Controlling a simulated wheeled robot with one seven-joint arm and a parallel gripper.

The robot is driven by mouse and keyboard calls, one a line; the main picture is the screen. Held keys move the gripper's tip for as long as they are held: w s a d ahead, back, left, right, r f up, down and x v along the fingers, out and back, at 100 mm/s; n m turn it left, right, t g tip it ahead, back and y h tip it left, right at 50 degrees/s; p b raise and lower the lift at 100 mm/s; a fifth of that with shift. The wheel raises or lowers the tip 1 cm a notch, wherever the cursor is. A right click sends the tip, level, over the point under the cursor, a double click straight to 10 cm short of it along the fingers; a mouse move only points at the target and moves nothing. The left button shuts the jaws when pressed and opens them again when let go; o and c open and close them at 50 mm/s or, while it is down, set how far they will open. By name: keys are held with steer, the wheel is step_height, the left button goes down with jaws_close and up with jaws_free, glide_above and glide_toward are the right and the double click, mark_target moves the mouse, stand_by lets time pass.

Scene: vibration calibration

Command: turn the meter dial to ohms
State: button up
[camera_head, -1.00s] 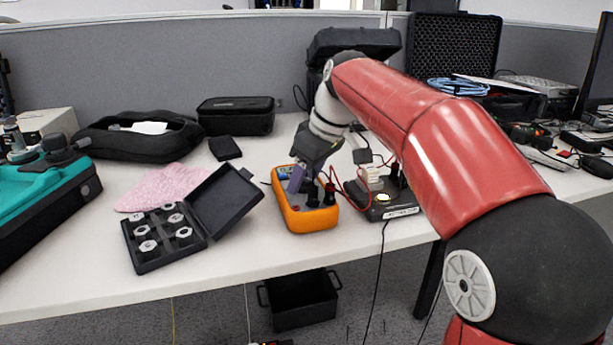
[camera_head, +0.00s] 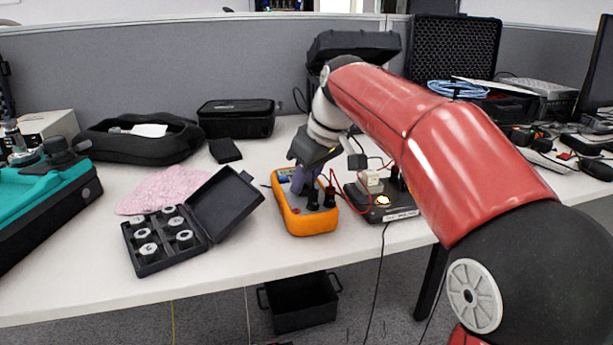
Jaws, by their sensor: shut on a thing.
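The orange meter (camera_head: 312,227) lies on the table left of the black device with the lit yellow spot. Two black plugs stand in its near end, and a red lead runs from there to the right. Part of the meter's screen (camera_head: 284,173) shows to the left of the fingers.
The black device (camera_head: 390,208) stands close right of the meter. An open black case (camera_head: 151,249) of metal weights and a pink cloth (camera_head: 166,190) lie to the left. The table (camera_head: 262,258) is bare in front of the meter.

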steer(key=m+t+h+p, duration=0.1)
steer(key=m, duration=0.2)
steer(key=shift+s+a+r+m, duration=0.1)
steer(key=shift+m, duration=0.3)
steer(key=shift+m+t+h+p, duration=0.3)
steer(key=shift+m+h+p, duration=0.25)
steer(key=shift+m, duration=0.85)
steer(key=o, duration=1)
steer(key=shift+c, duration=0.2)
steer(key=p+v, duration=0.1)
steer(key=v, duration=0.5)
steer(key=shift+r, duration=0.25)
steer(key=shift+s+r, duration=0.35)
steer(key=shift+r, duration=0.15)
